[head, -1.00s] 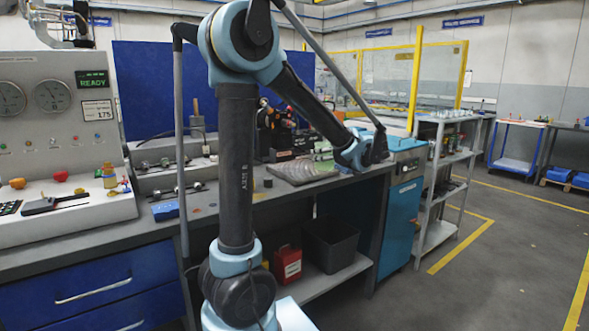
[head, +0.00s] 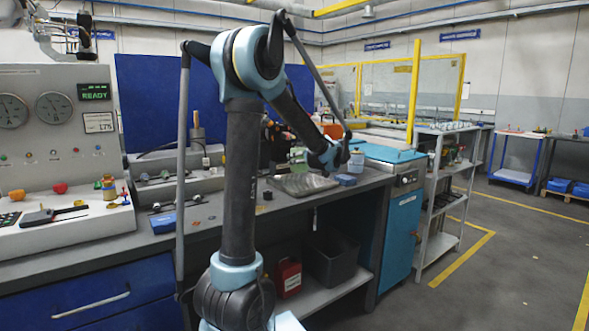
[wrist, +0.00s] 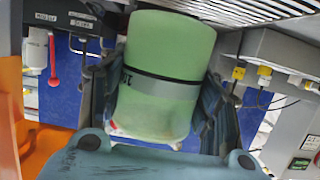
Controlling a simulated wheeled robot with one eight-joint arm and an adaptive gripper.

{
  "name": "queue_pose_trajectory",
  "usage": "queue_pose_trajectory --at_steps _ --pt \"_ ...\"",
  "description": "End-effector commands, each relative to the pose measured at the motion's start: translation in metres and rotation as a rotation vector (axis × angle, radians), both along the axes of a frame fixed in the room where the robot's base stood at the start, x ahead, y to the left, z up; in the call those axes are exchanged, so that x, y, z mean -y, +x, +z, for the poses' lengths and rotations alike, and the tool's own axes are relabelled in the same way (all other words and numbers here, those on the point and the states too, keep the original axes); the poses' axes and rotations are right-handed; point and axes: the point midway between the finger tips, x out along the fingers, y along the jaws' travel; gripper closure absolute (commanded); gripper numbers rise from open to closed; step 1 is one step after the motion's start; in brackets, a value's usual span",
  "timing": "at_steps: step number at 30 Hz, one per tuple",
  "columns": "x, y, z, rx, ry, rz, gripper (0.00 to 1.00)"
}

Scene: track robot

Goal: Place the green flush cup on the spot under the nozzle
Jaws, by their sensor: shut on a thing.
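In the wrist view a green cup (wrist: 165,60) with a dark band and a pale label strip fills the middle. My gripper (wrist: 165,100) has a finger on either side of the cup and is shut on it. In the head view my gripper (head: 326,160) hangs over the bench, above and right of a grey ribbed mat (head: 303,186). A small green patch (head: 298,155) beside it looks like the cup, partly hidden. I cannot make out the nozzle or the spot under it.
A blue block (head: 346,180) and a small jar (head: 356,162) are right of the mat. A blue-topped cabinet (head: 390,153) stands at the bench's right end. A gauge panel (head: 60,110) is at left. A red canister (head: 288,278) is below.

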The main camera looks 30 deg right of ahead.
Motion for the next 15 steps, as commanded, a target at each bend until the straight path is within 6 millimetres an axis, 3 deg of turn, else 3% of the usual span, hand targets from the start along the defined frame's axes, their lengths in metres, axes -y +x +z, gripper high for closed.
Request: queue_pose_trajectory --at_steps 7,15 --pt "-0.003 0.016 0.0 0.0 0.0 0.004 0.66" --pt "-0.003 0.015 -0.033 0.001 0.001 0.002 0.66"
